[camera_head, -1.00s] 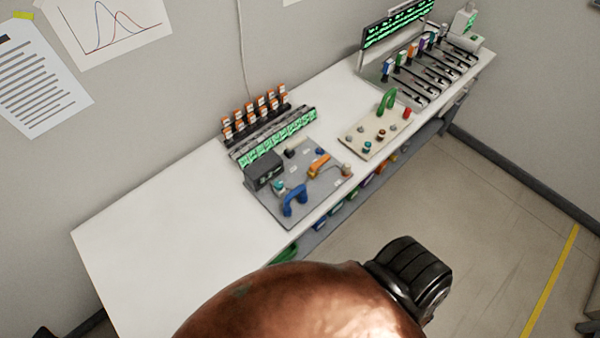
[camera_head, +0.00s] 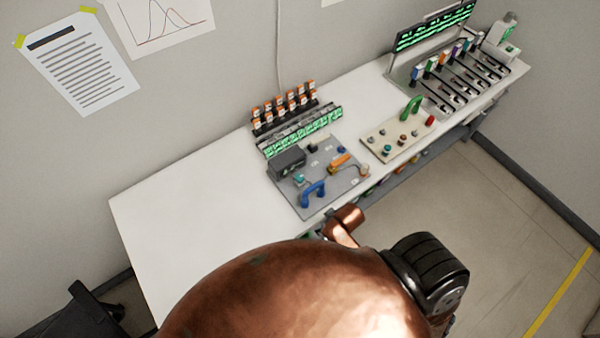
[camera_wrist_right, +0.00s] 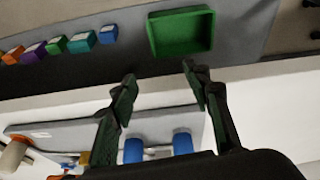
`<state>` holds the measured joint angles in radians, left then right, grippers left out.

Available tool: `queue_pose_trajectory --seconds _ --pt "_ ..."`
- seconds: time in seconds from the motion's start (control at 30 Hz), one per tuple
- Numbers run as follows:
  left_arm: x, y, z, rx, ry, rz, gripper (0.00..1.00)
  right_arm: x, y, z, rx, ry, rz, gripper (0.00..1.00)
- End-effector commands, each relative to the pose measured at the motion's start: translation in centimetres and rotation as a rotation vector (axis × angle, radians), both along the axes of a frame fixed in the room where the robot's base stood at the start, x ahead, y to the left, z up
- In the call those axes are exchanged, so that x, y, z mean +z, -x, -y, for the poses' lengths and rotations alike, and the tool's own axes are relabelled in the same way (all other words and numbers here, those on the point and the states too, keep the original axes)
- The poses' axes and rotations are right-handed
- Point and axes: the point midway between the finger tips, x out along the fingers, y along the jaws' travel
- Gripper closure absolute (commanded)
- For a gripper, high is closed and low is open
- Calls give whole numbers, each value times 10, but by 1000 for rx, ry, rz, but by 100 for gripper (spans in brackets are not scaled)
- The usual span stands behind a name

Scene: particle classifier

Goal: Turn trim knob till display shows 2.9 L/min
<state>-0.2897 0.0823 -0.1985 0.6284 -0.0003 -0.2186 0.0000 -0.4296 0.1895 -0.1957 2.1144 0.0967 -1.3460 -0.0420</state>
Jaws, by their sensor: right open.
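A grey panel (camera_head: 318,195) lies on the bench with a blue handle (camera_head: 313,190), an orange lever (camera_head: 340,161), a teal knob (camera_head: 299,180) and a dark box (camera_head: 287,162). I cannot tell which knob is the trim knob, and no flow reading is legible. My right gripper (camera_wrist_right: 160,80) is open and empty in the right wrist view. The panel's edge (camera_wrist_right: 80,132) and the blue handle (camera_wrist_right: 133,151) show beyond and below its fingers, apart from them as far as I can see. My left gripper is out of view.
A beige panel (camera_head: 385,155) with a green handle and small knobs stands to the right. Behind the grey panel is a row of green displays (camera_head: 300,134). A green tray (camera_wrist_right: 180,32) and coloured blocks (camera_wrist_right: 80,42) sit on a lower shelf. The left of the bench (camera_head: 190,205) is clear.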

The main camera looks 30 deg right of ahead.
Motion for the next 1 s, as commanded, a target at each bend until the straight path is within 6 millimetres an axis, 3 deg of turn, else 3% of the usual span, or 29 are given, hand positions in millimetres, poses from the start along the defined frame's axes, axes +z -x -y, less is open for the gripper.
queue_pose_trajectory --seconds 0.03,0.3,0.73,0.9,1.0 --pt "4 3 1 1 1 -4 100 21 -5 -4 23 -4 13 55" --pt "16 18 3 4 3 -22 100 107 -28 -41 215 -21 57 55" --pt "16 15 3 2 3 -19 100 109 -84 -99 618 -17 36 55" --pt "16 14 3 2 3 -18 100 107 -113 -107 817 25 -6 55" --pt "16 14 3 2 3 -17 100 107 -136 -96 952 73 -60 55"
